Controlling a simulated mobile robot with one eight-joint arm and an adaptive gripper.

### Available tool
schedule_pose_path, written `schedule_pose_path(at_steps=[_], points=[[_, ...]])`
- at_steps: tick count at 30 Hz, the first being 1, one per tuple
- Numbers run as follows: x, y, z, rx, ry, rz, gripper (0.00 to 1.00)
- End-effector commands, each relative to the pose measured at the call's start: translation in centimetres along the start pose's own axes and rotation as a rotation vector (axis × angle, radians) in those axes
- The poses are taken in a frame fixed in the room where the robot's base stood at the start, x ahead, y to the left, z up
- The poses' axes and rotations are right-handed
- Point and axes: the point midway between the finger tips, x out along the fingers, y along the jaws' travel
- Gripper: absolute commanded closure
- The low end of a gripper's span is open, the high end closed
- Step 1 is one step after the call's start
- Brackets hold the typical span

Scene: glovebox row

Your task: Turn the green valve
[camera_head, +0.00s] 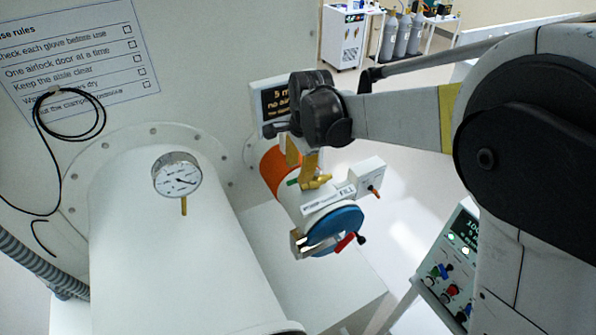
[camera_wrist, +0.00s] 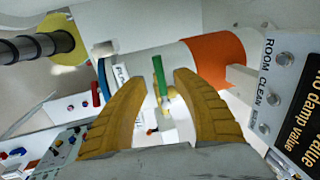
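The green valve handle (camera_wrist: 160,79) is a slim green lever in the wrist view. It stands roughly upright in that picture, between the two yellow fingers of my gripper (camera_wrist: 159,76). Gaps show on both sides of it, so the fingers are open and do not appear to touch it. A brass valve body shows below it, partly in view. In the head view my gripper (camera_head: 302,160) is over the small white cylinder, and a bit of the green handle (camera_head: 292,182) shows beside the brass valve body (camera_head: 317,182). The fingers partly hide the handle there.
The white cylinder has an orange band (camera_head: 274,172) and a blue round door (camera_head: 336,230) with a red-handled clamp. A dark display (camera_wrist: 305,100) is close on the right. A pressure gauge (camera_head: 177,175) stands on the large cylinder.

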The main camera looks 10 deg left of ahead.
Motion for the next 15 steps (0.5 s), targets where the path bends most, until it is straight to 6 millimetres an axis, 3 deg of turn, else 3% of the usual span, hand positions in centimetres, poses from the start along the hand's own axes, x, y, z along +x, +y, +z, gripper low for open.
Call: schedule_pose_path(at_steps=[6,15], points=[[3.1,0.0,0.0,0.000,0.000,0.000,0.65],[3.9,0.0,0.0,0.000,0.000,0.000,0.65]])
